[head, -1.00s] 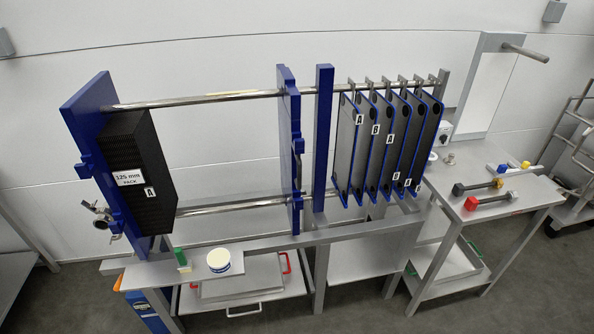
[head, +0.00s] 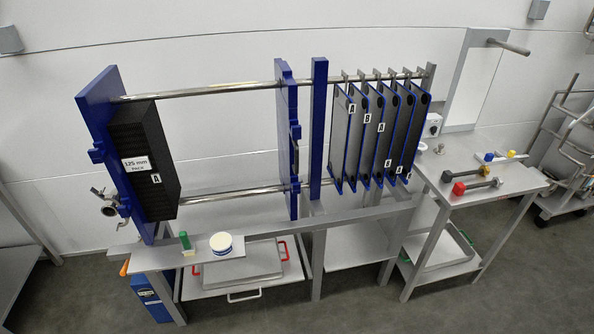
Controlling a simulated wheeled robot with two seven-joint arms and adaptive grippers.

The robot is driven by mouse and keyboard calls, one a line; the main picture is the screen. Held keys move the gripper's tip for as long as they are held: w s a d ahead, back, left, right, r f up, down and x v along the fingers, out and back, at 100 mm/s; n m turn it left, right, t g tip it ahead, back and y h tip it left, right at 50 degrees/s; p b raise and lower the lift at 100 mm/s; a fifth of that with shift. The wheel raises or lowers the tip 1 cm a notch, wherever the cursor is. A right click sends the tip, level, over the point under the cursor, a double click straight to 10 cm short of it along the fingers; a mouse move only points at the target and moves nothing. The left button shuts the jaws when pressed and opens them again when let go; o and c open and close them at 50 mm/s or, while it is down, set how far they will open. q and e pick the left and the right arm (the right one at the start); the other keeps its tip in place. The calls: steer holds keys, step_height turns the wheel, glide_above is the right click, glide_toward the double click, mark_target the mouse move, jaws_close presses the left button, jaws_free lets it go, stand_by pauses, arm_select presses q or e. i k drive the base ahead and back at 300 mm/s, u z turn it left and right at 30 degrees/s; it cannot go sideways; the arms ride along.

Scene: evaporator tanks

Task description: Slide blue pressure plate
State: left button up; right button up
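The blue pressure plate (head: 287,145) hangs upright on the upper rail (head: 210,92) and lower rail (head: 235,198), near the middle of the frame. It stands just left of the blue upright post (head: 318,130), with a narrow gap between them. A dark handle-like bar shows on its right side. A wide bare stretch of rail lies between the pack and the pressure plate. Neither of my grippers is in view.
Several grey plates with blue edges (head: 375,135) hang right of the post. A bench (head: 490,180) at the right holds red and yellow-headed tools. A white tub (head: 221,243) and a green item (head: 185,240) rest on a front shelf. Grey floor lies in front.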

mark_target(288, 131)
steer(key=u, duration=0.7)
steer(key=k, duration=0.1)
steer(key=z, duration=1.75)
steer(key=i, duration=0.55)
steer(key=z, duration=0.05)
